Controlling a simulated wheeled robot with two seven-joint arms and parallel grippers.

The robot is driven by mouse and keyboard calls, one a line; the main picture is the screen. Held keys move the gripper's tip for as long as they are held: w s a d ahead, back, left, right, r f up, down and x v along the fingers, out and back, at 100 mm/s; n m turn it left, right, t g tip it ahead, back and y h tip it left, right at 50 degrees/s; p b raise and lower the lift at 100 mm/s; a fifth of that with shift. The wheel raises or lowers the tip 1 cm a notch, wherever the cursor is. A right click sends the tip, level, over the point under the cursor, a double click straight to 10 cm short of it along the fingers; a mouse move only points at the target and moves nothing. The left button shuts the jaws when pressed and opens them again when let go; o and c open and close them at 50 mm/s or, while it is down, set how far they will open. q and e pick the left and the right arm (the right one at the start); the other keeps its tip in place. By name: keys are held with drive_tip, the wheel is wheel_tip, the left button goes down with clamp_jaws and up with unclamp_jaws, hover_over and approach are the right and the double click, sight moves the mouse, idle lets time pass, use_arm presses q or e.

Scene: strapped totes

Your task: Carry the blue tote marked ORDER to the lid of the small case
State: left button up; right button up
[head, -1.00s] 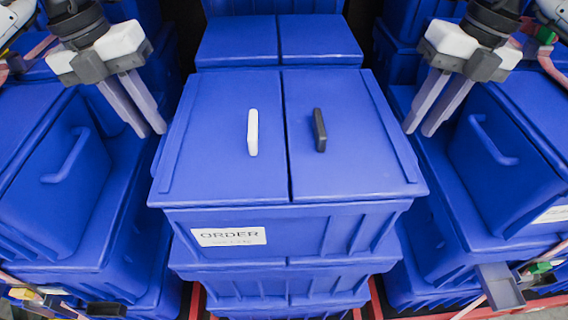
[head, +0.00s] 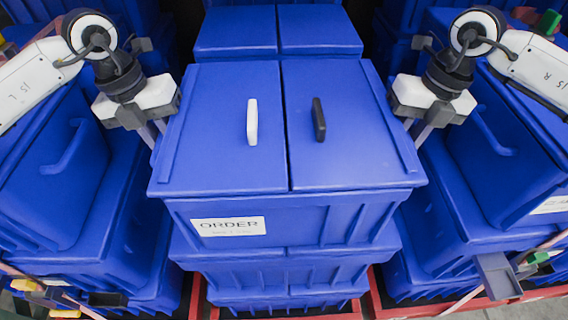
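The blue tote marked ORDER (head: 255,272) is, by its label (head: 228,227), the top one of a stack in the middle. Its lid has two halves, with a white handle (head: 252,122) on the left and a black handle (head: 319,120) on the right. My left gripper (head: 152,138) is down at the tote's left side and my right gripper (head: 420,138) at its right side. Their fingers are largely hidden below the gripper bodies, so I cannot tell whether they touch the tote or how far apart they are. I cannot make out a small case.
Blue totes with side handles stand close on the left (head: 45,190) and right (head: 500,150), with straps low at their fronts. Another blue tote (head: 236,32) stands behind the middle stack. Red frame rails (head: 374,300) run at the floor. Gaps beside the middle stack are narrow.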

drive_tip(key=shift+f, duration=0.1)
use_arm(q)
clamp_jaws()
use_arm(e)
clamp_jaws()
idle(1.1)
use_arm(q)
drive_tip(key=shift+w+r, duration=0.1)
drive_tip(key=shift+r, duration=0.1)
use_arm(e)
drive_tip(key=shift+w+r, duration=0.1)
drive_tip(key=shift+r, duration=0.15)
